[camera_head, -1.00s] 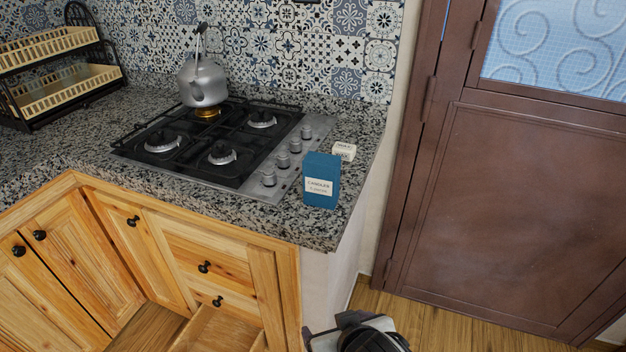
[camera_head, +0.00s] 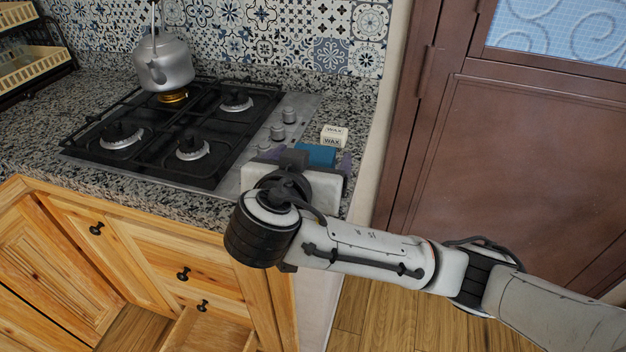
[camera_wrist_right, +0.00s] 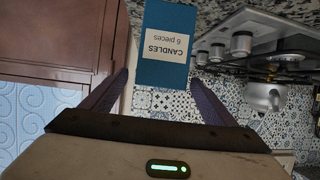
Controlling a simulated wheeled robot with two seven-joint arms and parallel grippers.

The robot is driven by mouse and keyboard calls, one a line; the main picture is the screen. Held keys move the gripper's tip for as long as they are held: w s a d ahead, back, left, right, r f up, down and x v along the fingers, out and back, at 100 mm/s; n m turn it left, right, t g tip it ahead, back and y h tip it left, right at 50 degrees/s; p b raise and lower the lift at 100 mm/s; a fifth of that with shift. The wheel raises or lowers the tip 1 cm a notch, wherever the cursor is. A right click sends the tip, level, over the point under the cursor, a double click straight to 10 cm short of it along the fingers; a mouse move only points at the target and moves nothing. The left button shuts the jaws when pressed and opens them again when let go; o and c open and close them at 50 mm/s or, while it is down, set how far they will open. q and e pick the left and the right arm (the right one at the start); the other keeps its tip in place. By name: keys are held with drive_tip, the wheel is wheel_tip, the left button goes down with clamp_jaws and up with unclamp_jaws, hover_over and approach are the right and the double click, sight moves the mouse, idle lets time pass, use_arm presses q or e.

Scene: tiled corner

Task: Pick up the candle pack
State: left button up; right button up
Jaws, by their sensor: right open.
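The candle pack (camera_head: 316,155) is a blue box standing on the granite counter at the right of the stove. In the head view my right gripper hides most of it, leaving its top in sight. In the right wrist view the candle pack (camera_wrist_right: 165,45) shows upside down with its white label reading "CANDLES 6 pieces". My right gripper (camera_wrist_right: 164,82) is open, with one finger on each side of the pack's line in that view. Whether the fingers touch it I cannot tell. In the head view the right gripper (camera_head: 312,165) is at the pack. My left gripper is not in view.
Small white wax blocks (camera_head: 333,136) sit just behind the pack. The gas stove (camera_head: 190,135) with knobs is to its left, bearing a kettle (camera_head: 165,62). A drawer (camera_head: 205,330) below the counter stands open. A brown door (camera_head: 530,150) is at the right.

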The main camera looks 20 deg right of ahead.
drive_tip(key=p+x, duration=0.1)
drive_tip(key=x, duration=0.5)
drive_tip(key=shift+r, duration=0.1)
drive_tip(key=c, duration=1.2)
